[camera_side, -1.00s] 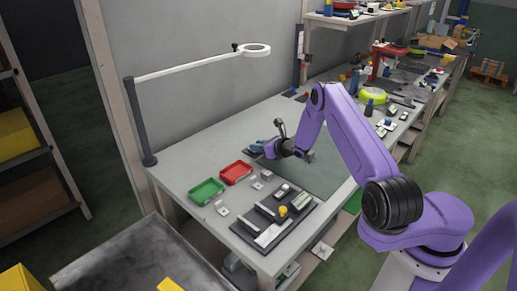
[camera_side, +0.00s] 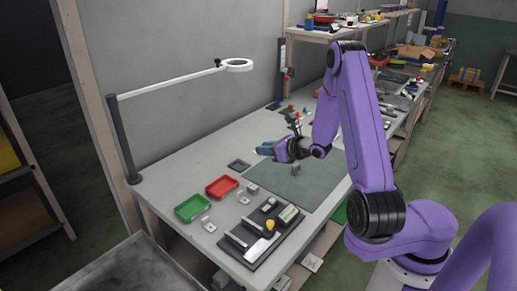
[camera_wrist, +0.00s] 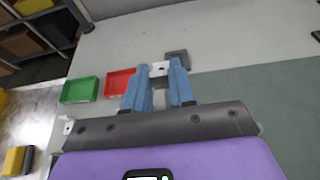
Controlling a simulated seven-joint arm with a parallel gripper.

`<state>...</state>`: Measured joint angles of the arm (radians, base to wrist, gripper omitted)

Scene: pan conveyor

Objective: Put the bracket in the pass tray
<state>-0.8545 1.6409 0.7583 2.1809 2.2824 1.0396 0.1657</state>
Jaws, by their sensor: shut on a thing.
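My gripper (camera_side: 262,150) is above the bench in the side view, its blue fingers pointing left. In the wrist view my gripper (camera_wrist: 159,68) is shut on a pale metal bracket (camera_wrist: 159,69) between the fingertips. The fingers hide part of the bracket, and it is hard to make out in the side view. A green tray (camera_side: 192,208) and a red tray (camera_side: 222,187) lie on the bench, left of and nearer than my gripper. Both look empty. The green tray (camera_wrist: 79,90) and red tray (camera_wrist: 119,82) also show left of the fingers in the wrist view.
A dark square pad (camera_side: 239,165) lies near my gripper. Several small metal parts (camera_side: 208,224) lie beside the trays. A dark fixture board (camera_side: 262,238) holds blocks and a yellow knob. A lamp (camera_side: 237,65) reaches over the bench. A green-grey mat (camera_side: 300,186) lies to the right.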

